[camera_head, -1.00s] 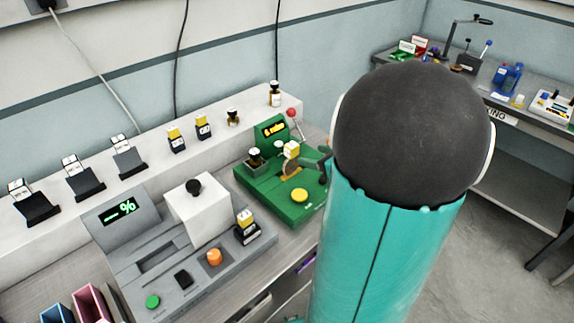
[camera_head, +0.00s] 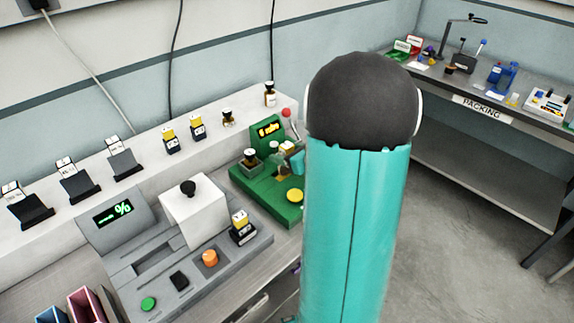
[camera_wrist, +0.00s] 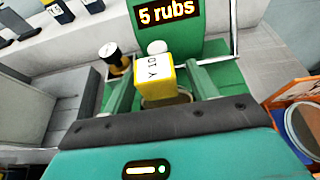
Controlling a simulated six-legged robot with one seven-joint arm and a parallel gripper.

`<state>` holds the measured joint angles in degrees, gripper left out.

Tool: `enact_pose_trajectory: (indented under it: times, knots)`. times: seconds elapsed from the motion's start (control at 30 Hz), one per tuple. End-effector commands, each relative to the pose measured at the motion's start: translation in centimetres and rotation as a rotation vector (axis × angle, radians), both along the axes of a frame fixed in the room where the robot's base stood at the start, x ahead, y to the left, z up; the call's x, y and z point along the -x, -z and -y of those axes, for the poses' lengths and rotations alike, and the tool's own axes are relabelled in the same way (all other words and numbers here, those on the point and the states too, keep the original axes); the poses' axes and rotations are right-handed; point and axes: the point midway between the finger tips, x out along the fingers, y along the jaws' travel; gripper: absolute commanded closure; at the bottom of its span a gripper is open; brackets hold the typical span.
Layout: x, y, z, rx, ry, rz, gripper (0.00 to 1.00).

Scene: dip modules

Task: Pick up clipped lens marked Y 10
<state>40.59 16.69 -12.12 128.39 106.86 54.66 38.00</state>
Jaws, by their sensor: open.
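The clipped lens marked Y 10 (camera_wrist: 153,74) has a yellow body and a white label face. It sits on the green station, over a brownish round part. In the head view the lens (camera_head: 287,147) is small and partly hidden by my gripper. My gripper (camera_wrist: 158,70) is open, one finger on each side of the lens, with slight gaps showing. In the head view my gripper (camera_head: 284,160) is at the green station, mostly hidden behind my arm.
A grey machine (camera_head: 140,262) stands left. Other lenses stand on the white ledge (camera_head: 100,165).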

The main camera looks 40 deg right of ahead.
Motion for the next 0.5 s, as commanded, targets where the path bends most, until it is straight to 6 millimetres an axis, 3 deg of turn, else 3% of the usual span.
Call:
enact_pose_trajectory:
  times: [0.03,0.27,0.5]
  knots:
    - [0.02,0.00,0.01,0.000,0.000,0.000,0.48]
    - [0.04,0.00,0.01,0.000,0.000,0.000,0.90]
    - [0.05,-0.04,0.02,0.000,0.000,0.000,0.90]
